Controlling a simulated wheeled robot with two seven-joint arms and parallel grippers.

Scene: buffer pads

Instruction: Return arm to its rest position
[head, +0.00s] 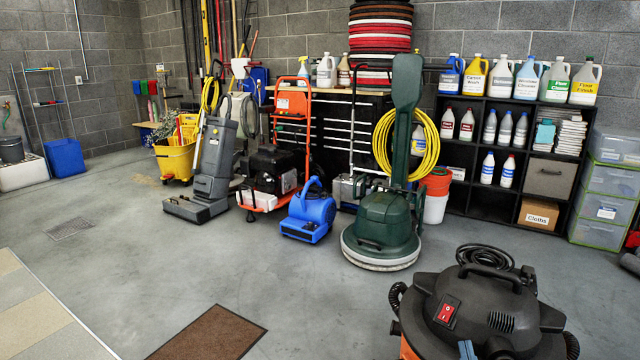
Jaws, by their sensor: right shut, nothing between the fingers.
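Only a small part of my right gripper (480,350) shows at the bottom edge, in front of the black shop vacuum (480,300). It is shut with nothing held, and most of it is out of frame. My left gripper is not in view. The green floor buffer (387,222) stands upright on the concrete floor, its round base flat on the ground. A tall stack of round buffer pads (380,38) in red, brown, black and white sits on the bench at the back wall. The right gripper is far from both.
A blue blower (309,212), a grey upright machine (212,165) and a yellow mop bucket (174,159) stand left of the buffer. A black shelf (515,206) with bottles lines the back right. A brown mat (208,334) lies in front. The middle floor is clear.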

